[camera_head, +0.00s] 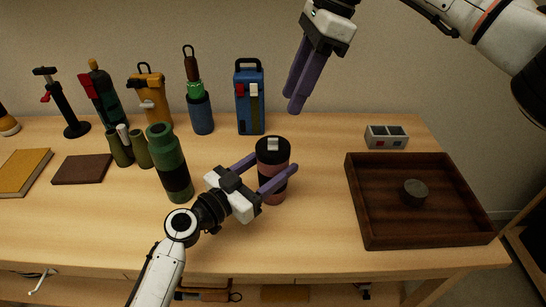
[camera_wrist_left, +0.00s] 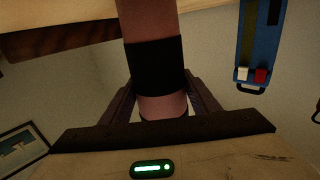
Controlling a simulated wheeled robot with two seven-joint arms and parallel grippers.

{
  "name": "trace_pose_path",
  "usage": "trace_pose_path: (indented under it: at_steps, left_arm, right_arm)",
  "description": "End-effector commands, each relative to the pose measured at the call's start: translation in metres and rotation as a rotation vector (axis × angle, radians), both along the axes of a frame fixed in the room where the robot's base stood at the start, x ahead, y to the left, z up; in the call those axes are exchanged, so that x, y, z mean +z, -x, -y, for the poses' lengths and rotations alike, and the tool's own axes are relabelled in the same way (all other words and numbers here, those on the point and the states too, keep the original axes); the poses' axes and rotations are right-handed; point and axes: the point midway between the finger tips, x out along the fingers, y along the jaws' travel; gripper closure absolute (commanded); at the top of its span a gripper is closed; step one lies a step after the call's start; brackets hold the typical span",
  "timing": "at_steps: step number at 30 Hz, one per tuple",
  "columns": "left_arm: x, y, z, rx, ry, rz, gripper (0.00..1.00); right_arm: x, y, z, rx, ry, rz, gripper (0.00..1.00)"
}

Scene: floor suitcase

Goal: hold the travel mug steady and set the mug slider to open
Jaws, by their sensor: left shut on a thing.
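The travel mug (camera_head: 274,160) stands upright on the table, with a black lid and a pinkish body with a dark band. A small light grey slider (camera_head: 273,144) shows on top of its lid; I cannot tell its setting. My left gripper (camera_head: 262,172) is shut on the mug, one purple finger on each side. In the left wrist view the mug's pink body and black band (camera_wrist_left: 157,66) show between the fingers. My right gripper (camera_head: 292,103) hangs above and behind the mug, apart from it; its fingers look close together, and I cannot tell if they are shut.
A green bottle (camera_head: 171,165) stands left of the mug, near my left arm. Several bottles and tools line the back, including a blue box-shaped one (camera_head: 250,100). A wooden tray (camera_head: 362,202) with a dark round piece (camera_head: 414,192) is at the right. Table between mug and tray is clear.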

Motion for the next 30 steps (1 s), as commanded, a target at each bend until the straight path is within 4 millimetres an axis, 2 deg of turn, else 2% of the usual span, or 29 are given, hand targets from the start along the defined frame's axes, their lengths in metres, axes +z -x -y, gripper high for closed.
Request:
trace_pose_path:
  at_steps: [5, 12, 16, 19, 23, 26, 30]
  left_arm:
    - [0.000, 0.000, 0.000, 0.000, -0.001, -0.001, 0.74]
    - [0.000, 0.000, 0.000, 0.000, -0.001, -0.001, 0.74]
    - [0.000, 0.000, 0.000, 0.000, 0.000, -0.001, 0.74]
    - [0.000, 0.000, 0.000, 0.000, -0.001, -0.001, 0.74]
    - [0.000, 0.000, 0.000, 0.000, 0.000, -0.001, 0.74]
    - [0.000, 0.000, 0.000, 0.000, 0.000, -0.001, 0.74]
    - [0.000, 0.000, 0.000, 0.000, 0.000, 0.000, 0.74]
  right_arm:
    - [0.001, 0.018, -0.012, 0.308, 0.100, 0.144, 0.64]
    - [0.011, 0.046, -0.029, 0.959, 0.337, 0.430, 0.64]
    - [0.019, 0.056, -0.036, 1.217, 0.442, 0.536, 0.64]
    - [0.023, 0.061, -0.039, 1.336, 0.497, 0.582, 0.64]
    - [0.019, 0.061, -0.041, 1.395, 0.523, 0.603, 0.64]
    - [0.008, 0.056, -0.041, 1.399, 0.525, 0.602, 0.64]
    - [-0.018, 0.046, -0.041, 1.397, 0.521, 0.599, 0.64]
